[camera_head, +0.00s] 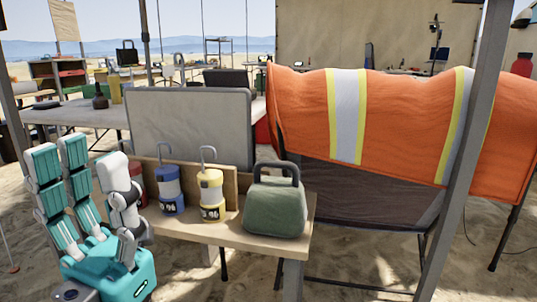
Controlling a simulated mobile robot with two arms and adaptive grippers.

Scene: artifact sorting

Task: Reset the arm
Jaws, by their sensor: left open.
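My left gripper (85,168) is at the lower left. Its teal and white fingers point up and are spread apart, with nothing between them. It is in front of the left end of a small wooden table (262,248). On that table stand a blue lantern-like canister (171,190), a yellow one (211,194) and a red one (137,182) partly hidden behind my gripper. A green bag-like object with a dark handle (275,206) stands at the table's right end. My right gripper does not show.
A pale board (190,128) stands behind the small table. An orange cloth with reflective stripes (400,125) hangs over a dark seat or frame at the right. A grey post (466,150) crosses the right side. A longer table (75,115) is at the back left. Sand is below.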

